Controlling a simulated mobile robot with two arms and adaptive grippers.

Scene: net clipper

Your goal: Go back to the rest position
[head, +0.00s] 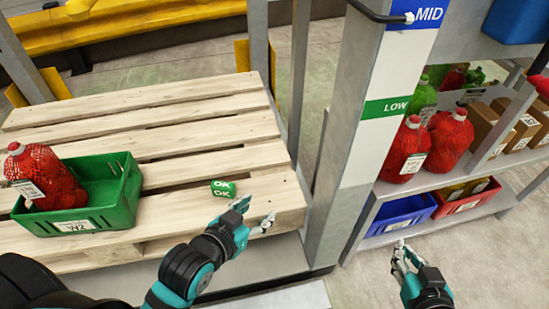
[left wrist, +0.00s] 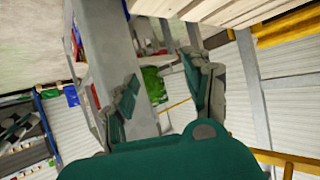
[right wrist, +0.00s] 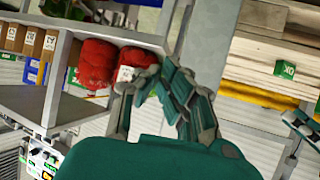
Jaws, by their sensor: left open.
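My left gripper (head: 256,212) is open and empty, in front of the pallet's right front corner. In the left wrist view (left wrist: 162,80) its fingers stand well apart with nothing between them. My right gripper (head: 404,254) hangs low at the lower right, in front of the shelf. In the right wrist view (right wrist: 158,82) its fingertips come together with no object visible between them. A green block marked OK (head: 222,188) lies on the pallet (head: 190,128), just beyond the left gripper and apart from it. The block also shows in the right wrist view (right wrist: 285,68).
A green crate (head: 122,205) on the pallet's left holds a red net bag (head: 45,177). A grey post (head: 355,130) stands between pallet and shelf. The shelf holds red net bags (head: 450,138), boxes (head: 522,128), a blue bin (head: 400,214) and a red bin (head: 468,198).

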